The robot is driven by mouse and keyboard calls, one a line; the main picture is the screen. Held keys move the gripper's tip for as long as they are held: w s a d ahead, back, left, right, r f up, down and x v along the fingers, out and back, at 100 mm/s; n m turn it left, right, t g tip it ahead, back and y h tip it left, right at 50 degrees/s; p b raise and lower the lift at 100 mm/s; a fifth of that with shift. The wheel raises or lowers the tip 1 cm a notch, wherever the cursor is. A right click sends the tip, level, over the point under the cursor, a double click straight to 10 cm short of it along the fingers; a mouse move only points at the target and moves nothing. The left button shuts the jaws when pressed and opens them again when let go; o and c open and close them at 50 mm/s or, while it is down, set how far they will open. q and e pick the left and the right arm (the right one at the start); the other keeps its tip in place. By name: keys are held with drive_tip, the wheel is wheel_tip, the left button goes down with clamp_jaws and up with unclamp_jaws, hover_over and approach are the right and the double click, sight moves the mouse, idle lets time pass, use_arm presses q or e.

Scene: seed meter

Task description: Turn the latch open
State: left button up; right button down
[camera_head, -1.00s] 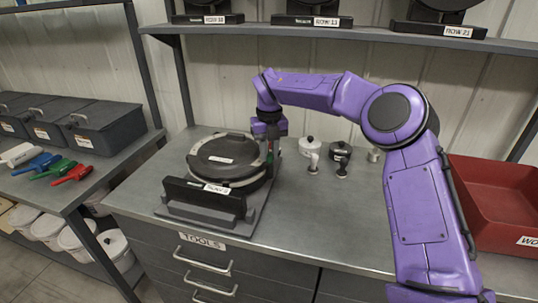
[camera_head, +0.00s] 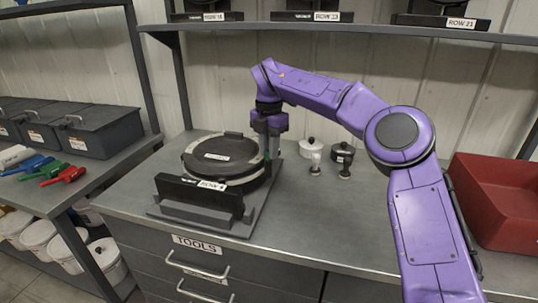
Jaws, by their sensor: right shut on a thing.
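The seed meter (camera_head: 222,157), a round black disc-shaped housing with a pale label on its lid, sits on a grey stand on the workbench. A black block with a white row label (camera_head: 198,194) stands at its front. My right gripper (camera_head: 271,152) points down at the right edge of the meter, its fingers shut at the rim where the latch would be. The latch itself is hidden by the fingers, so I cannot tell how far it is turned. My left gripper is not in view.
A red bin (camera_head: 497,195) is at the far right. A shelf (camera_head: 330,32) runs above. Coloured scoops (camera_head: 62,174) lie on the left bench.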

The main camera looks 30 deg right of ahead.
drive_tip(key=shift+m+b, duration=1.25)
drive_tip(key=shift+m, duration=0.95)
drive_tip(key=c, duration=0.9)
unclamp_jaws()
drive_tip(key=shift+a, duration=0.1)
drive_tip(key=shift+c, duration=0.2)
drive_tip(key=shift+r, duration=0.1)
drive_tip(key=shift+r, duration=0.4)
wheel_tip(320, 180, up, 10)
drive_tip(key=p, duration=0.5)
drive_tip(key=shift+f, duration=0.2)
